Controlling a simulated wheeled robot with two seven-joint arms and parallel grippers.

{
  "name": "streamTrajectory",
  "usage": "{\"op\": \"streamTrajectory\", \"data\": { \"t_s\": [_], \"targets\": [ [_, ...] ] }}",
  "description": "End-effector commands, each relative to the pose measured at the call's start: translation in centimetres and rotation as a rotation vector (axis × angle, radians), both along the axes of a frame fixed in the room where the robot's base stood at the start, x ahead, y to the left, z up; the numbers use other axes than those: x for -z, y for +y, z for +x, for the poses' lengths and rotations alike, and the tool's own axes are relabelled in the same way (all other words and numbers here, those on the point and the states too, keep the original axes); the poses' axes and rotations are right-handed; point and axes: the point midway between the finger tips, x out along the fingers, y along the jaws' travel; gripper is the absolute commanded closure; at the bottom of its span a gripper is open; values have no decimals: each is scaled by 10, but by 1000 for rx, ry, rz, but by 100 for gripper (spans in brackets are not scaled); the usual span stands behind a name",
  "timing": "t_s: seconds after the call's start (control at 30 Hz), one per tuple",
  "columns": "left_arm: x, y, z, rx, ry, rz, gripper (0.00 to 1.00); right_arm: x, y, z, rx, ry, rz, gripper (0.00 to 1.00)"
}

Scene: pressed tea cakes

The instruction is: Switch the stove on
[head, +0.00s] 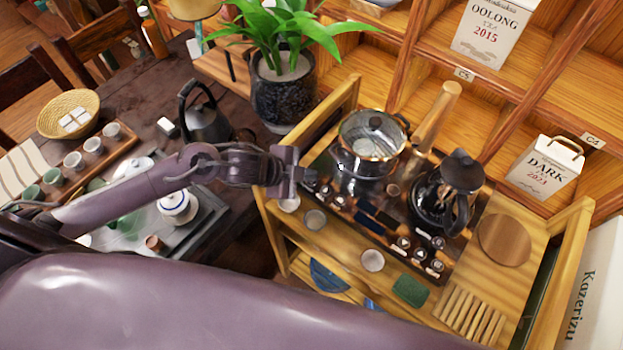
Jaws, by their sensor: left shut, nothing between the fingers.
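The stove (372,219) is a dark two-burner unit on a light wooden cart, with a row of small round controls (403,242) along its front edge. A glass pot with a lid (372,140) stands on its left part, and a dark glass kettle (455,185) stands on its right part. My left gripper (300,177) is shut and empty. In the picture it is by the left end of the stove, beside the glass pot. I cannot tell whether it touches the stove. My right gripper is out of view.
Small cups (372,260), a green block (410,289), a slatted rack (470,312) and a round wooden board (504,239) lie on the cart (545,250). A plant pot (284,95) stands behind my left gripper. A dark kettle (205,122) is on the table at left.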

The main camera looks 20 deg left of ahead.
Motion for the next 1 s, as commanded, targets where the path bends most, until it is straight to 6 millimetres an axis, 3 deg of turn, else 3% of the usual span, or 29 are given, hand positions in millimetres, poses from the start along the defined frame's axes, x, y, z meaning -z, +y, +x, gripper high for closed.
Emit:
{"op": "streamTrajectory", "data": {
  "t_s": [0.4,1.0],
  "targets": [
    [14,-1,-7,2,24,-2,100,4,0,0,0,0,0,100],
    [13,-2,-8,2,27,-4,100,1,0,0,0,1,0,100]
  ]
}}
